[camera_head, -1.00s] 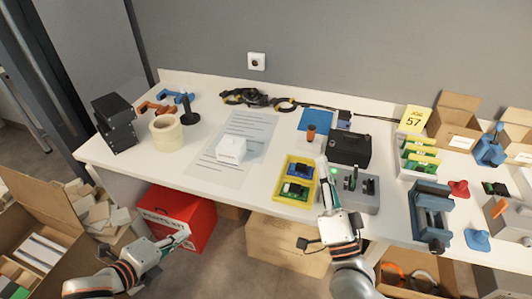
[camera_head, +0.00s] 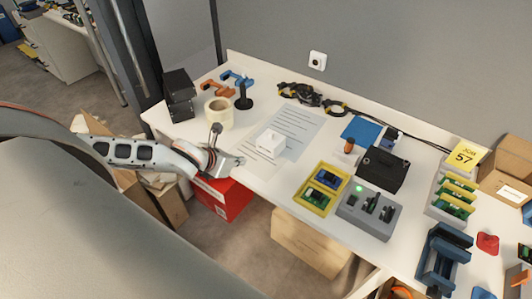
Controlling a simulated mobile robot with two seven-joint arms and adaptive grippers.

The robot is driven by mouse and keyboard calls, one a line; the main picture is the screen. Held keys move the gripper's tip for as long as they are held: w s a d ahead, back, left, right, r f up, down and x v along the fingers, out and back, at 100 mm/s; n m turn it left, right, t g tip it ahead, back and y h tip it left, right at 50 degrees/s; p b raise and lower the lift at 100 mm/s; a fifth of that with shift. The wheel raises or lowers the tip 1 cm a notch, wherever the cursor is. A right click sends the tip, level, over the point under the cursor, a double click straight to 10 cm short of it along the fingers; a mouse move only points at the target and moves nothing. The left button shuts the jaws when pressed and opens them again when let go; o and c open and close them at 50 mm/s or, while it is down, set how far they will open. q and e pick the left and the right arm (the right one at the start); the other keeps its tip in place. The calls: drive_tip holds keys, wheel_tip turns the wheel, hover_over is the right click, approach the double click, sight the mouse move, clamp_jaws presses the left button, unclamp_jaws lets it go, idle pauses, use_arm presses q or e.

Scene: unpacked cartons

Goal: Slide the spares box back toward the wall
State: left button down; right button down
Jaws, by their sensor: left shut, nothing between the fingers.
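No label reading "spares" can be made out. A small white box (camera_head: 270,140) stands on a printed sheet (camera_head: 297,125) on the white workbench (camera_head: 330,240), apart from the wall. My left gripper (camera_head: 237,161) is shut and empty at the bench's front edge, just left of the white box and near the sheet's lower corner. A gap shows between gripper and box. My right gripper is not in view.
A tape roll (camera_head: 218,113), black stand (camera_head: 243,97) and black boxes (camera_head: 178,95) stand left. A yellow tray (camera_head: 319,190), grey fixture (camera_head: 368,211) and black case (camera_head: 382,170) stand right. Black cables (camera_head: 305,95) lie along the wall. A red box (camera_head: 223,198) sits below.

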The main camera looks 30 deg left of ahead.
sight(264, 155)
use_arm(q)
drive_tip(key=x, duration=0.8)
drive_tip(key=shift+f, duration=0.1)
drive_tip(key=w, duration=0.2)
drive_tip(key=shift+w+d, duration=0.15)
drive_tip(key=shift+w, duration=0.15)
drive_tip(key=shift+w+f, duration=0.1)
drive_tip(key=shift+w, duration=0.75)
drive_tip(key=shift+d, duration=0.1)
